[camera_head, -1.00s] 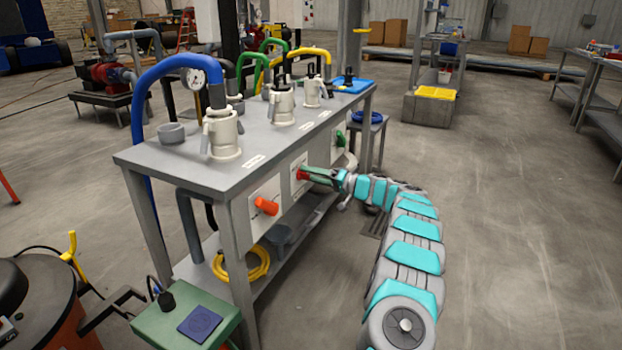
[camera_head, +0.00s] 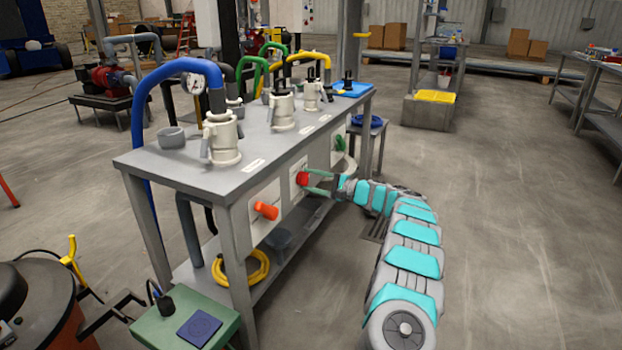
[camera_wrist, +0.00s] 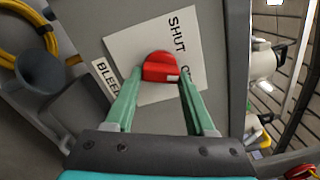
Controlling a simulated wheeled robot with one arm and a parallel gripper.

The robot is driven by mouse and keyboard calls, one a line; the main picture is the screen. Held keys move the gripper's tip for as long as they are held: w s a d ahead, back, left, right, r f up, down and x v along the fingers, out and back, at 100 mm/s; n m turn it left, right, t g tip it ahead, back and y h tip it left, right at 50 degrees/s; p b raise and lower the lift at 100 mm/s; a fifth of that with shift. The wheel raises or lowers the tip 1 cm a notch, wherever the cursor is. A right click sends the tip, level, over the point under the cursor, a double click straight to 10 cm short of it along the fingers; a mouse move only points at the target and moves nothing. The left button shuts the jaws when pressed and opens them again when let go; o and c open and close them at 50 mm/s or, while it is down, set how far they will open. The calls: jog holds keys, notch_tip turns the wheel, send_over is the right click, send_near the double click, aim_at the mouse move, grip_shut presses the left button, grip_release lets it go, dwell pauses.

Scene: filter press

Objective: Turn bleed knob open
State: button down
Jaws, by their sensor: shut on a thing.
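The red bleed knob (camera_wrist: 160,66) sits on a white plate (camera_wrist: 125,42) marked "SHUT", with a second word partly hidden by my finger. A "BLEED" label (camera_wrist: 104,78) is beside the plate. A small pale mark on the knob's edge faces the lower right in the wrist view. My gripper (camera_wrist: 160,76) has its two green fingers on either side of the knob and is shut on it. In the head view the knob (camera_head: 302,179) is on the bench's front panel, with my gripper (camera_head: 311,180) at it from the right.
An orange handle (camera_head: 266,210) sticks out of the panel to the left. A green knob (camera_head: 340,143) is farther right. Yellow hose (camera_head: 240,270) lies on the lower shelf. The floor right of my arm is clear.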

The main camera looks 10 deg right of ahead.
jog(key=shift+f+m+p, duration=0.15)
jog(key=shift+m+p, duration=0.6)
jog(key=shift+m, duration=1.45)
jog(key=shift+c, duration=1.2)
grip_release()
jog(key=shift+s+d, duration=0.1)
jog(key=v, duration=0.7)
jog(key=shift+s+d+b, duration=0.2)
jog(key=shift+b, duration=0.2)
